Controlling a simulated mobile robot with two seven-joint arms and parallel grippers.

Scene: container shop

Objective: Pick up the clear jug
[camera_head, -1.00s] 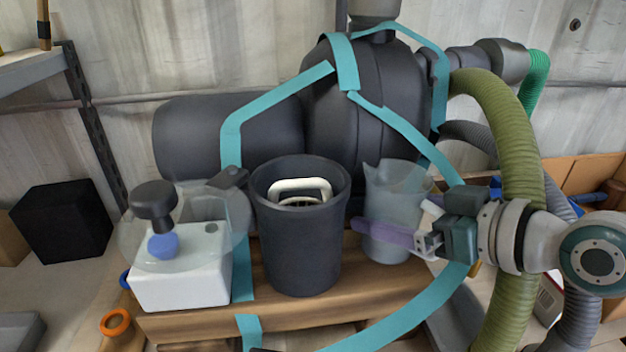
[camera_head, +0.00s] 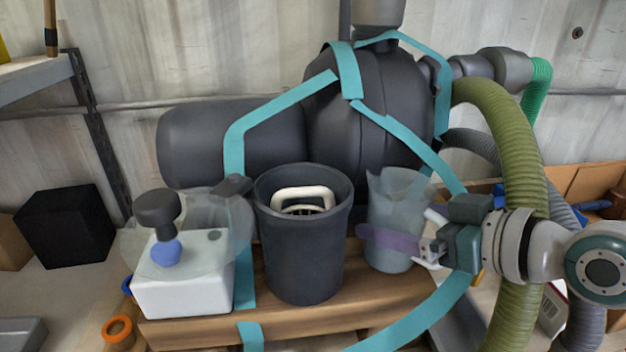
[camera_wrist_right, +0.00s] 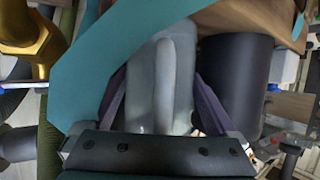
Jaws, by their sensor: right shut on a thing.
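The clear jug (camera_head: 398,205) is upright and see-through grey, at the right end of the wooden bench, right of the dark bucket. My right gripper (camera_head: 392,242) reaches in from the right, its purple fingers around the jug. In the right wrist view the jug (camera_wrist_right: 172,75) fills the space between the two fingers (camera_wrist_right: 155,105), its handle facing the palm. The gripper is shut on the jug. I cannot tell whether the jug's base touches the bench. My left gripper is not in view.
The dark bucket (camera_head: 303,250) with a white handle inside stands close left of the jug. A white box (camera_head: 185,285) with a clear disc is further left. A large dark tank (camera_head: 360,120) with teal straps is behind. A green hose (camera_head: 528,150) hangs at the right.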

